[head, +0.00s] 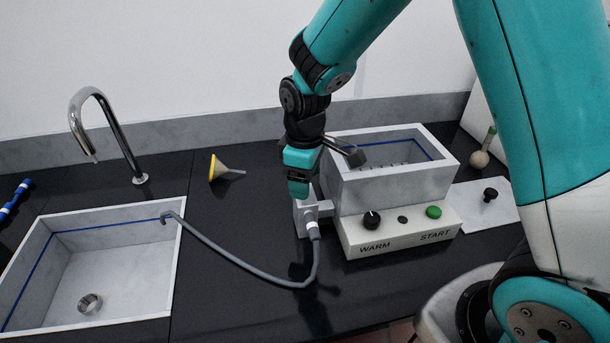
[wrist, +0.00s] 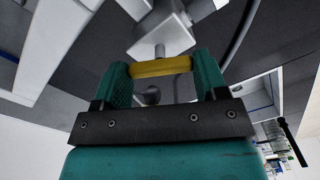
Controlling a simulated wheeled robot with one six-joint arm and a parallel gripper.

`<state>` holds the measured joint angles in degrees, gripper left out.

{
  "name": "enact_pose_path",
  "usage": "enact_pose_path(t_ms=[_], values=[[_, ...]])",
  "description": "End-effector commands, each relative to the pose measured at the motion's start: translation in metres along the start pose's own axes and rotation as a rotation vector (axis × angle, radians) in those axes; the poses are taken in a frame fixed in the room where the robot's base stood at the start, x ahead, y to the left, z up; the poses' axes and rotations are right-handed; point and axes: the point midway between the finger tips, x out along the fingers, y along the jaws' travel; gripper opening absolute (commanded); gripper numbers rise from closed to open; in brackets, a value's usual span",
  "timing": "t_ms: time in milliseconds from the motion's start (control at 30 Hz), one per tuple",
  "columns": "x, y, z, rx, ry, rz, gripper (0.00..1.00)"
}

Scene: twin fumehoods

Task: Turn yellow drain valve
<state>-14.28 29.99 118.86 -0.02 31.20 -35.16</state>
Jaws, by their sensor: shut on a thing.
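The yellow drain valve handle (wrist: 160,67) is a short bar on a metal stem below a grey valve block (wrist: 162,38). My gripper (wrist: 163,76) has its two teal fingers at the ends of the bar and is shut on it. In the head view my gripper (head: 300,186) points down at the left side of the grey bath (head: 385,185), at the valve body (head: 308,214). The yellow handle is hidden there behind my gripper.
A grey hose (head: 240,262) runs from the valve to the sink (head: 178,262) at the left. A control panel (head: 402,238) with a black knob and green button fronts the bath. A yellow funnel (head: 215,169) lies on the black counter. A tap (head: 108,125) stands behind the sink.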

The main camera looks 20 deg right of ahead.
Motion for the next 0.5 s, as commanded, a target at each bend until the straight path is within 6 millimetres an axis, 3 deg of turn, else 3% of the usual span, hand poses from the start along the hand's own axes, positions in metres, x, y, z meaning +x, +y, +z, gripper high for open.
enact_pose_path(t_ms=[500], values=[[-0.001,0.0004,-0.0005,0.49,0.002,0.001,0.43]])
